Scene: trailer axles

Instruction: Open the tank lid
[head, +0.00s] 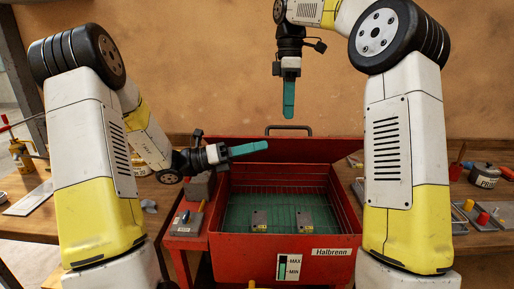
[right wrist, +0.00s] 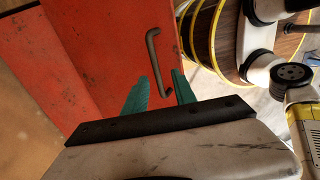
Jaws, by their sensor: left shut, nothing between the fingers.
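The red tank (head: 285,246) stands in front of me with its top open. Its red lid (head: 290,153) stands raised along the back edge, with a dark handle (head: 288,128) at its top. The right wrist view shows the lid (right wrist: 100,50) and its bent handle (right wrist: 156,62) just beyond the fingertips. My right gripper (head: 288,112) points down above the handle, apart from it; its teal fingers are spread and empty in the right wrist view (right wrist: 160,85). My left gripper (head: 266,146) is shut and empty, pointing right in front of the raised lid.
A red side shelf (head: 186,222) with small tools adjoins the left.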

